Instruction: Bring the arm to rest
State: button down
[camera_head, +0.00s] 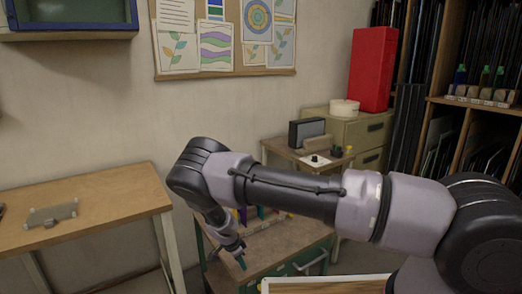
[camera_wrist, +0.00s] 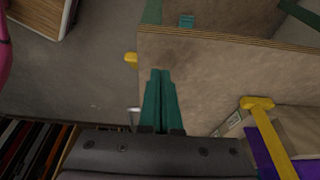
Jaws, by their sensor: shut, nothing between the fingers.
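My gripper (camera_head: 241,262) hangs at the end of my arm, pointing down over the left front part of a workbench top (camera_head: 285,248). In the wrist view the two teal fingers (camera_wrist: 160,100) lie side by side, shut, with nothing between them. Below them is the bare, worn bench top (camera_wrist: 210,75) near its edge. My arm stretches across the head view from the right, bends at the elbow and drops to the bench. It hides part of the bench and the things on it.
A wooden table (camera_head: 85,212) with a small grey plate (camera_head: 52,214) stands at the left. A red box (camera_head: 372,68) stands on a cabinet (camera_head: 345,130) at the back. Shelves fill the right. A yellow T-shaped thing (camera_wrist: 268,130) lies right of the fingers in the wrist view.

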jog(key=w+d+r+y, duration=0.1)
jog(key=w+d+r, duration=0.1)
jog(key=r, duration=0.9)
jog(key=w+d+r+g+y, duration=0.1)
jog(key=w+d+r+y, duration=0.1)
jog(key=r, duration=0.9)
jog(key=w+d+r+y, duration=0.1)
jog(key=w+d+r, duration=0.2)
jog(key=r, duration=0.8)
jog(key=s+d+r+n+y, duration=0.15)
jog(key=d+r, duration=0.45)
jog(key=r, duration=0.7)
jog(key=s+d+r+n+t+y, duration=0.1)
jog(key=s+d+r, duration=0.2)
jog(key=r, duration=0.2)
jog(key=s+d+r+n+t, duration=0.1)
jog(key=s+d+r, duration=0.2)
jog(key=d+r, duration=0.15)
jog(key=s+d+r+n+t, duration=0.1)
jog(key=s+d+r, duration=0.2)
jog(key=s, duration=0.3)
jog(key=s+d+r+n+t+h, duration=0.1)
jog(key=s+d+r, duration=0.3)
jog(key=s, duration=0.3)
jog(key=s+d+r+n+t, duration=0.1)
jog(key=s+d+r+t, duration=0.1)
jog(key=s, duration=0.5)
jog(key=shift+d+r+n+h, duration=0.35)
jog(key=shift+d+r, duration=0.4)
jog(key=shift+d, duration=0.45)
